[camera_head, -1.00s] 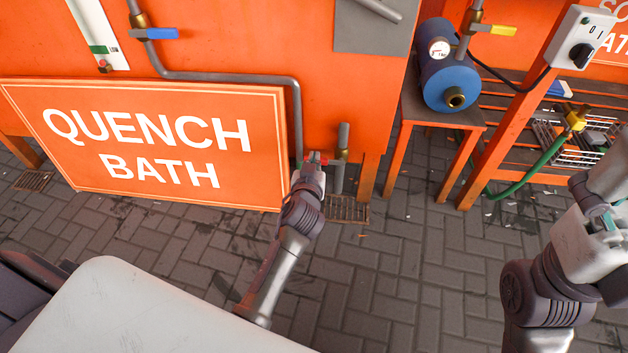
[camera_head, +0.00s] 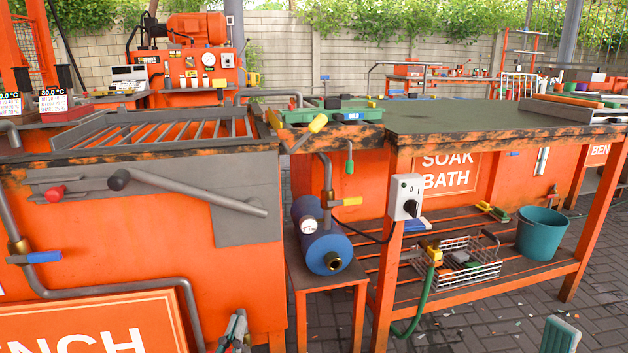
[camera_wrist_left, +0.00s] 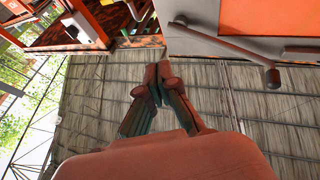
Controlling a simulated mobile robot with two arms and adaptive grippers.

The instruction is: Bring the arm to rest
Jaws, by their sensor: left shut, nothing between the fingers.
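My left gripper (camera_head: 236,325) shows at the bottom edge of the head view, left of centre, in front of the orange bath's lower right corner. Its fingers point up and are shut with nothing between them. The left wrist view also shows the gripper (camera_wrist_left: 158,75) with its fingertips together and empty. A grey and teal piece (camera_head: 560,336) at the bottom right of the head view seems to be part of my right gripper. Its jaw state cannot be made out. The rest of both arms is out of the head view.
The orange bath (camera_head: 250,270) with a grey lever (camera_head: 200,197) stands close at the left. A blue cylinder (camera_head: 322,240) sits on a small stand. The workbench (camera_head: 470,115) has a lower shelf with a wire basket (camera_head: 466,268) and a teal bucket (camera_head: 541,232). Paved floor is open at right.

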